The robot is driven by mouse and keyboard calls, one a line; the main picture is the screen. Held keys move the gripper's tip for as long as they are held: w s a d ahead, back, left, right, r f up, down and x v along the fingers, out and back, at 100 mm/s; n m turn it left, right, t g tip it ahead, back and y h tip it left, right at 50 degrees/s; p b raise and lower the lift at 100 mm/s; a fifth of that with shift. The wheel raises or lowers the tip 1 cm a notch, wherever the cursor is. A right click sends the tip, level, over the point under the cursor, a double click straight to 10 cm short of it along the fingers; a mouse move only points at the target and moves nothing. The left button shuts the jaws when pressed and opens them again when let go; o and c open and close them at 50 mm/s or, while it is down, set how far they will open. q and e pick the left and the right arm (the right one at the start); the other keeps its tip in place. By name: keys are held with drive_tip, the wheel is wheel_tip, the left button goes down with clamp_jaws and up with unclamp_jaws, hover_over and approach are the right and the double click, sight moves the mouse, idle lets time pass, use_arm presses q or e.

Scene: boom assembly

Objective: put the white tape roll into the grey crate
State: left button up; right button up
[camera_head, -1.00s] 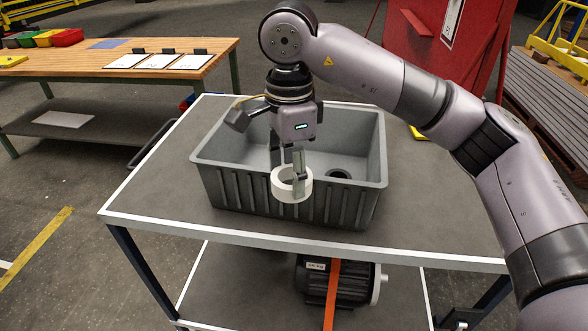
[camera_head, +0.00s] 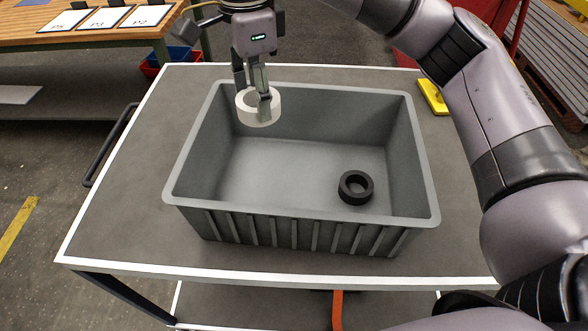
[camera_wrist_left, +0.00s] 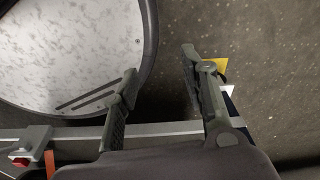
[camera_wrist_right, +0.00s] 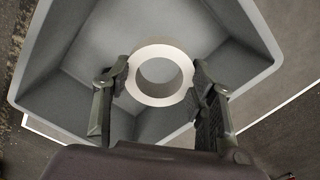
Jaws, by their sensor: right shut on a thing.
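My right gripper (camera_head: 253,100) is shut on the white tape roll (camera_head: 248,117) and holds it above the far left part of the grey crate (camera_head: 300,214). In the right wrist view the roll (camera_wrist_right: 160,47) lies between the two fingertips, with the crate's inside (camera_wrist_right: 85,35) below it. The crate stands upright on the table, with its top open. My left gripper (camera_wrist_left: 160,65) shows only in its own wrist view; its fingers are apart with nothing between them, over the floor.
A black ring (camera_head: 355,198) lies on the crate floor at the right. The grey table top (camera_head: 120,185) is bare left of the crate. A yellow object (camera_head: 433,97) lies at the table's back right. A wooden bench (camera_head: 30,33) with labelled sheets stands at the back left.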

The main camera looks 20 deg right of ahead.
wheel_tip(320, 180, down, 6)
drive_tip(key=p, duration=0.3)
hover_over(267, 184)
wheel_tip(267, 184, down, 9)
wheel_tip(267, 184, down, 4)
drive_tip(key=shift+f+p, duration=0.15)
drive_tip(key=shift+p, duration=0.3)
drive_tip(key=shift+f, duration=0.3)
use_arm(q)
drive_tip(key=r, duration=0.2)
drive_tip(key=s+r, duration=0.1)
drive_tip(key=shift+s+r, duration=0.2)
drive_tip(key=shift+r, duration=0.2)
drive_tip(key=shift+f, duration=0.1)
use_arm(e)
drive_tip(key=shift+f, duration=0.1)
drive_tip(key=shift+f+b, duration=0.1)
drive_tip(key=shift+b, duration=0.2)
drive_tip(key=o, duration=1.3)
drive_tip(key=shift+c, duration=0.2)
